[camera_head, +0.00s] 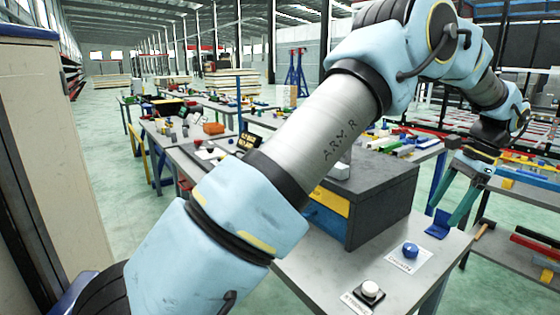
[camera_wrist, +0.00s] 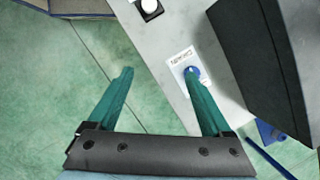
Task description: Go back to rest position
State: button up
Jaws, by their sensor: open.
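My gripper (camera_head: 452,217) hangs at the right of the head view with its two teal fingers apart and nothing between them. In the wrist view my gripper (camera_wrist: 160,90) is open, with one finger over the green floor and the other over the grey table edge. A blue button (camera_head: 410,250) sits on a white label on the table (camera_head: 330,275); the blue button (camera_wrist: 192,73) shows close to the right finger's tip in the wrist view. A white button (camera_head: 370,290) sits nearer the table's front; it also shows in the wrist view (camera_wrist: 149,6).
A dark grey box with drawers (camera_head: 378,215) stands on the table behind my arm. A blue bracket (camera_head: 439,224) is at the table's right end. A beige cabinet (camera_head: 45,130) stands at the left. Longer tables with parts extend behind. Green floor (camera_head: 120,225) is free between.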

jog(key=w+a+f+n+h+b, duration=0.1)
jog(key=w+a+f+n, duration=0.15)
jog(key=a, duration=0.55)
jog(key=w+a+f+n+h+b, duration=0.1)
jog(key=w+a+n+b, duration=0.15)
jog(key=a, duration=0.55)
jog(key=w+a+f+n+b, duration=0.1)
jog(key=w+a+n, duration=0.25)
jog(key=a, duration=0.45)
jog(key=s+a+f+n+h+b, duration=0.1)
jog(key=s+a+f+n, duration=0.3)
jog(key=a, duration=0.8)
jog(key=s+a+f+n+t+h+b, duration=0.1)
jog(key=s+a+n, duration=0.4)
jog(key=a, duration=0.7)
notch_tip(320, 180, down, 3)
jog(key=shift+s+r+b, duration=0.15)
jog(key=shift+s+b, duration=0.1)
jog(key=shift+b, duration=0.65)
